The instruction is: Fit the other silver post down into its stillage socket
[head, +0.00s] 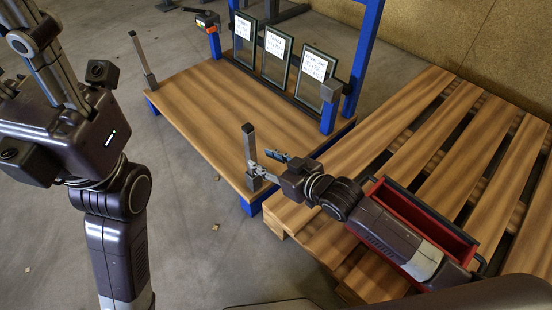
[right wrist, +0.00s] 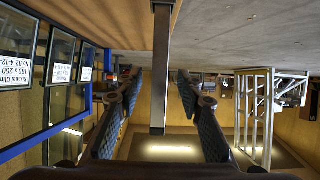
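One silver post (head: 250,150) stands upright at the near corner of the wooden stillage deck (head: 205,112). A grey bracket hides its foot, so I cannot tell how deep it sits in the socket. My right gripper (head: 262,163) is at this post's lower part. In the right wrist view the post (right wrist: 161,65) runs between the open fingers (right wrist: 158,85), with a gap on both sides. The other silver post (head: 141,58) stands at the far left corner of the deck. My left gripper is raised at the upper left, partly cut off; its fingers are unclear.
Labelled glass panes (head: 276,54) stand in a row in the blue frame (head: 364,50) behind the deck. A slatted wooden pallet (head: 455,135) fills the right side, with a red tray (head: 425,212) on it under my right arm. The floor left of the deck is mostly clear.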

